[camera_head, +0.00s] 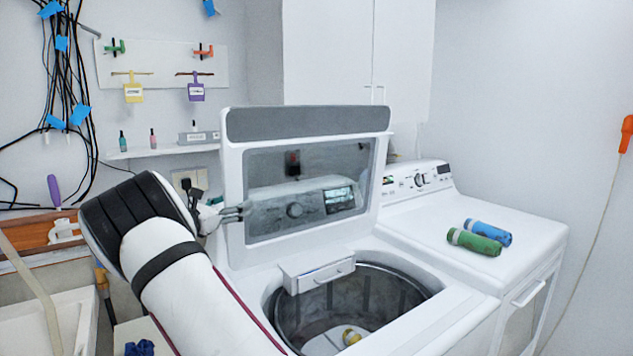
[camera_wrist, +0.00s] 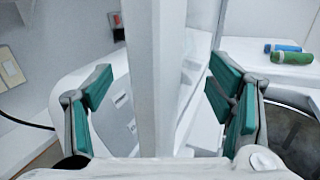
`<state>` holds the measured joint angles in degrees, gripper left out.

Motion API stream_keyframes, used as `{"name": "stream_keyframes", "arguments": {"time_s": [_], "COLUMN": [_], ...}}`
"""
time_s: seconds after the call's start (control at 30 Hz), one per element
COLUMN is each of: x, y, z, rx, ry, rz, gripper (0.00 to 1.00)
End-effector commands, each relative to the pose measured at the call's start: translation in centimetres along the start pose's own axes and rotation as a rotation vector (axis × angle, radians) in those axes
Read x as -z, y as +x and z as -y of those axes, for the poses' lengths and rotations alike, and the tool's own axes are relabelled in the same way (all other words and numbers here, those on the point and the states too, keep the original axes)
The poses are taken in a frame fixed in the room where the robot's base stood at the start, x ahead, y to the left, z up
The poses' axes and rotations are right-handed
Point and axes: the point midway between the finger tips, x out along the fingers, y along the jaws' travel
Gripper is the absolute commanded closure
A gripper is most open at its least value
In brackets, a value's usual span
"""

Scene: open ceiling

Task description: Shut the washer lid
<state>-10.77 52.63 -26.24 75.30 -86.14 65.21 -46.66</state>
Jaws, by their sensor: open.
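The washer lid (camera_head: 375,180) stands raised, nearly upright, at the back of the washer (camera_head: 440,310). It has a white frame, a grey top strip and a clear window. My gripper (camera_head: 236,213) is at the lid's left edge in the head view, partly hidden by my arm. In the wrist view, my gripper (camera_wrist: 160,78) is open, its green-padded fingers apart on either side of the lid's white edge (camera_wrist: 142,60). Gaps show between the edge and both fingers. The washer's tub opening (camera_head: 390,305) is uncovered in front of the lid, with a yellow-and-white item (camera_head: 351,336) inside.
White cabinets (camera_head: 355,50) hang behind the lid. A small shelf (camera_head: 160,151) and dark cables (camera_head: 70,90) are on the wall at left.

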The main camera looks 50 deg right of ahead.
Motion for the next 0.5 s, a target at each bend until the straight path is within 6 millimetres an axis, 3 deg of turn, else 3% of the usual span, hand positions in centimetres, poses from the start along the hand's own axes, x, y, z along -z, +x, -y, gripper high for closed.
{"name": "stream_keyframes", "arguments": {"time_s": [0.5], "x": [0.6], "y": [-1.6], "z": [3.1], "rx": [0.000], "ry": [0.136], "rz": [0.067], "gripper": [0.25]}}
